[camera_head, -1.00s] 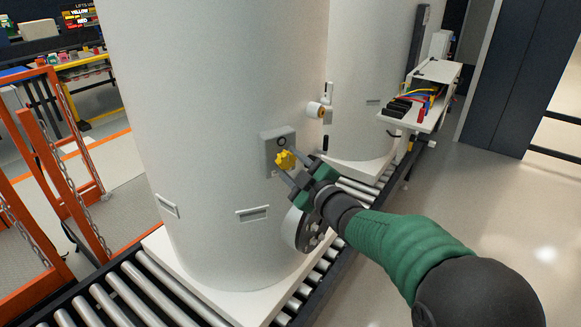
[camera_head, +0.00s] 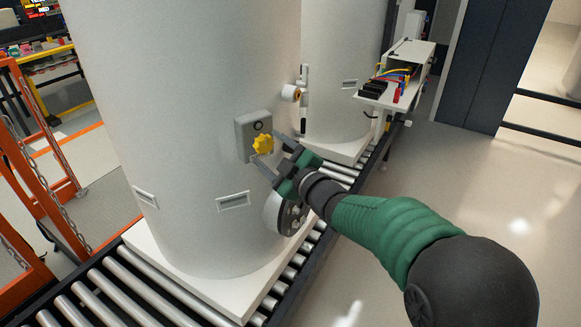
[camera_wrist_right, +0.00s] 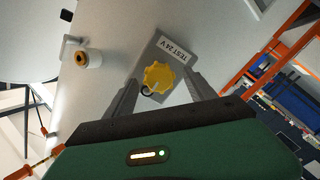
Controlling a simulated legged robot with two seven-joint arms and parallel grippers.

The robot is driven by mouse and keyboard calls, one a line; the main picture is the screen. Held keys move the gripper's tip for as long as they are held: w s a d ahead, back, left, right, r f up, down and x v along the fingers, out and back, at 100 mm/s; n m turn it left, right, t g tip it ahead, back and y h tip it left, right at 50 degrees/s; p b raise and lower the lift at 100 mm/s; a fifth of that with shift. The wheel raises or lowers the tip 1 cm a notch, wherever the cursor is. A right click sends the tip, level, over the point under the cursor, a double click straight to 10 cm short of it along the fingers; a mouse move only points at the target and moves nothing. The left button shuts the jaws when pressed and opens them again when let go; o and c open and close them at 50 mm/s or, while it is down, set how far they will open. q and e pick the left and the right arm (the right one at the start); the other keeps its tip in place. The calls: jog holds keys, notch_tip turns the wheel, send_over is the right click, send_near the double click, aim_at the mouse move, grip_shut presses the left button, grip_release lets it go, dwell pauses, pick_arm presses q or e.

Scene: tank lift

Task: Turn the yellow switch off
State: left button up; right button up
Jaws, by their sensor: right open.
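The yellow switch (camera_head: 263,144) is a lobed knob on a grey box (camera_head: 244,138) fixed to the side of the large white tank (camera_head: 190,120). In the right wrist view the yellow switch (camera_wrist_right: 158,77) sits between the two fingers, on a plate labelled "TEST 24 V" (camera_wrist_right: 176,50). My right gripper (camera_head: 268,150) is open, with one fingertip on each side of the knob. In the right wrist view my right gripper (camera_wrist_right: 165,92) shows a gap between each finger and the knob; I cannot tell whether either touches. My left gripper is not in view.
The tank stands on a white base (camera_head: 190,275) over a roller conveyor (camera_head: 120,290). A round grey flange (camera_head: 285,213) is just below my right gripper. A second tank (camera_head: 345,70) and an open box with wires (camera_head: 400,75) are behind. Orange railings (camera_head: 40,140) stand at left.

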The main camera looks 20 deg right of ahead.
jog(key=v, duration=1.5)
jog(key=shift+f, duration=0.1)
notch_tip(320, 180, down, 13)
jog(key=s+d+m+g+h+p, duration=0.1)
jog(key=s+m+g+h+p, duration=0.2)
jog(key=m+g+h+p, duration=0.35)
jog(key=s+a+f+m+g+y, duration=0.1)
jog(key=s+a+f+m+g, duration=0.1)
jog(key=s+f+g, duration=0.2)
jog(key=s+a+f+m+g+y, duration=0.1)
jog(key=s+a+f+m+g, duration=0.1)
jog(key=s, duration=0.6)
notch_tip(320, 180, down, 3)
jog(key=shift+a+r+m+g, duration=0.15)
jog(key=shift+a+m+g, duration=0.25)
jog(key=shift+m+g, duration=0.55)
